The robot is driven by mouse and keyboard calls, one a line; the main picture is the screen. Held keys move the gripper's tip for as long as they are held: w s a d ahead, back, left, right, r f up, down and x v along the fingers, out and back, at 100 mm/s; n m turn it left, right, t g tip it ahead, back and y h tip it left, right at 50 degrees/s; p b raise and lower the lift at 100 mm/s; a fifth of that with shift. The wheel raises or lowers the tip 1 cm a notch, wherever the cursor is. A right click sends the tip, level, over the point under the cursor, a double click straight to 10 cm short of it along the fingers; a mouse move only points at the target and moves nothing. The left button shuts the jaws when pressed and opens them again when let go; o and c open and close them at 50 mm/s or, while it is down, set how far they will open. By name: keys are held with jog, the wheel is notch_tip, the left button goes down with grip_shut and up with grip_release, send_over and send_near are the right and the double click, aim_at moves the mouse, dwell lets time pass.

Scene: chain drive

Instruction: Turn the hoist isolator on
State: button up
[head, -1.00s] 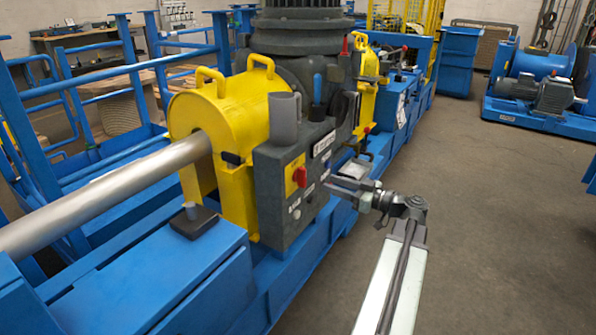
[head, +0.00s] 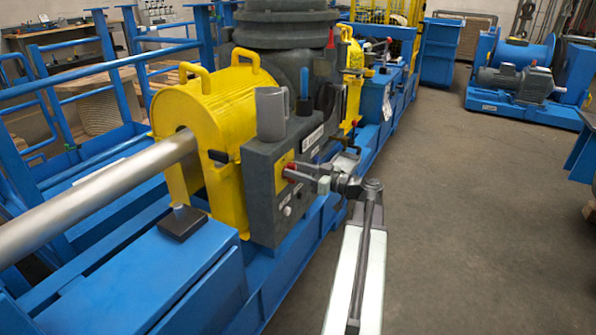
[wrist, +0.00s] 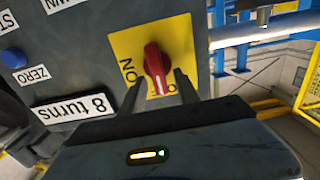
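The hoist isolator is a red rotary knob (wrist: 156,68) on a yellow plate (wrist: 124,45) on a dark grey control box. In the wrist view its white mark points down the picture, toward a label largely hidden by the right finger. The word ON stands at the plate's left. My gripper (wrist: 160,82) is open, its two fingers either side of the knob's lower part, with yellow showing between fingers and knob. In the head view the red knob (head: 289,172) shows just left of my gripper (head: 303,178), which reaches the box from the right.
The control box (head: 262,205) also carries an "8 turns" label (wrist: 74,107), a ZERO label (wrist: 33,74) and a blue button (wrist: 13,58). A yellow guard (head: 205,110) with a shaft (head: 110,185) stands left. Open floor (head: 450,220) lies to the right.

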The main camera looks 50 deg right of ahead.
jog(key=shift+d, duration=0.1)
grip_shut()
jog(key=shift+w+d+f+m+b, duration=0.1)
jog(key=shift+d+f+m+b, duration=0.2)
jog(key=shift+m, duration=2.7)
jog(key=shift+w+d+f+m+b, duration=0.1)
jog(key=shift+d+f+m+b, duration=0.2)
jog(key=shift+m, duration=2.7)
jog(key=shift+d+f+m+b, duration=0.2)
jog(key=shift+f+m+b, duration=0.1)
jog(key=shift+m, duration=2.7)
grip_release()
